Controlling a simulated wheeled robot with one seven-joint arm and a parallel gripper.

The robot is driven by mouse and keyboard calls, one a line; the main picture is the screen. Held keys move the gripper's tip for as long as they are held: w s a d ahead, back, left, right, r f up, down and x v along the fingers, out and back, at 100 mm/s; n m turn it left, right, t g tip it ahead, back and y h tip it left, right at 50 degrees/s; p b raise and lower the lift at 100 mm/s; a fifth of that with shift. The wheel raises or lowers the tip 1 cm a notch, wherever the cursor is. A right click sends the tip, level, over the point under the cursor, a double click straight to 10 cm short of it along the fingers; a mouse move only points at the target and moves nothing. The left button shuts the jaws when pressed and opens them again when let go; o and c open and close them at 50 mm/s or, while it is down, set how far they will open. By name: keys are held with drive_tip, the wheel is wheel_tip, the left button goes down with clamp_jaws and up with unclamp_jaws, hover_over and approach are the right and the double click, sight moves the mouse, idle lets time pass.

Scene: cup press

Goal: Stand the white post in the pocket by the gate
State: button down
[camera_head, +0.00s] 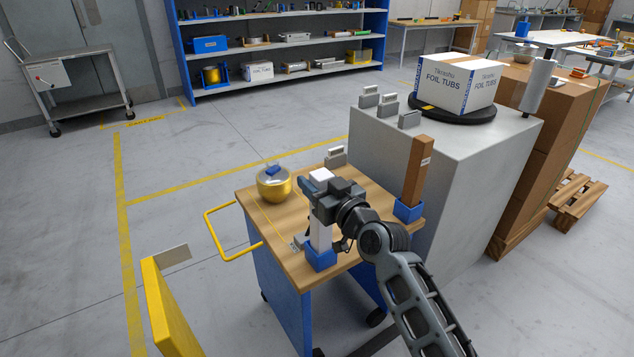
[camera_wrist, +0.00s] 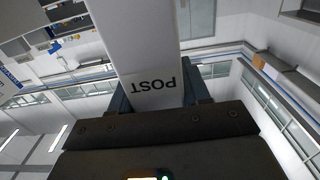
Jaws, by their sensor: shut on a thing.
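The white post (camera_head: 320,232) is upright at the front corner of a wooden-topped cart (camera_head: 285,222). My gripper (camera_head: 322,196) is shut on its upper part, and the white top shows above the jaws. The post's lower end meets a blue pocket block (camera_head: 320,258); I cannot tell if it is fully seated. In the wrist view the post (camera_wrist: 150,60), marked POST, lies between the jaws (camera_wrist: 155,100). A second blue pocket (camera_head: 408,211) at the cart's right corner holds a brown post (camera_head: 417,172). A yellow gate-like panel (camera_head: 168,310) stands at the lower left.
A gold-and-silver round pot (camera_head: 273,184) sits at the cart's back left. A yellow handle (camera_head: 225,235) juts out from the left side. A grey cabinet (camera_head: 440,160) with a foil tubs carton (camera_head: 460,84) stands close behind at right.

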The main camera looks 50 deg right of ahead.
drive_tip(key=c, duration=0.5)
unclamp_jaws()
drive_tip(key=shift+r+p, duration=0.15)
drive_tip(key=shift+p, duration=0.15)
drive_tip(key=b+v, duration=0.1)
drive_tip(key=v, duration=1.1)
drive_tip(key=s+a+f+n+g+y, duration=0.1)
drive_tip(key=s+a+f, duration=0.2)
drive_tip(key=s+a, duration=0.3)
drive_tip(key=s+a+f+n+y, duration=0.1)
drive_tip(key=s+a+f, duration=0.1)
drive_tip(key=s+a, duration=0.45)
drive_tip(key=s+a+r+y, duration=0.1)
drive_tip(key=s+a, duration=0.1)
drive_tip(key=s, duration=0.3)
drive_tip(key=s+a+r+g+y, duration=0.1)
drive_tip(key=s+a, duration=0.1)
drive_tip(key=s, duration=0.3)
drive_tip(key=s+a+r+n+y, duration=0.1)
drive_tip(key=s+a, duration=0.2)
drive_tip(key=s, duration=0.2)
drive_tip(key=shift+s+r+g, duration=0.1)
drive_tip(key=shift+r+g, duration=0.15)
drive_tip(key=shift+g, duration=0.05)
